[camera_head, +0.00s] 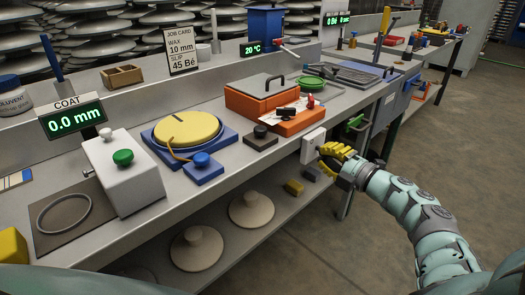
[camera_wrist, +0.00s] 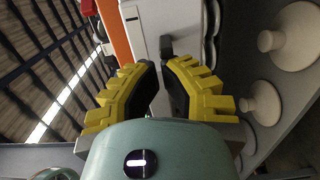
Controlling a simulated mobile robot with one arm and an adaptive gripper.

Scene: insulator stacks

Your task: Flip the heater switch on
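A white switch box (camera_head: 312,143) is fixed at the front edge of the bench, below the orange heater unit (camera_head: 290,124). In the wrist view the white box (camera_wrist: 150,22) fills the space ahead of the fingers, with a short dark switch lever (camera_wrist: 166,45) on it. My gripper (camera_head: 326,157) is at the face of the box. In the wrist view its yellow fingers (camera_wrist: 160,67) are drawn nearly together, with a narrow empty gap. The tips are just short of the lever; I cannot tell whether they touch it. A display (camera_head: 253,48) reads 20 °C.
Open floor lies to the right.

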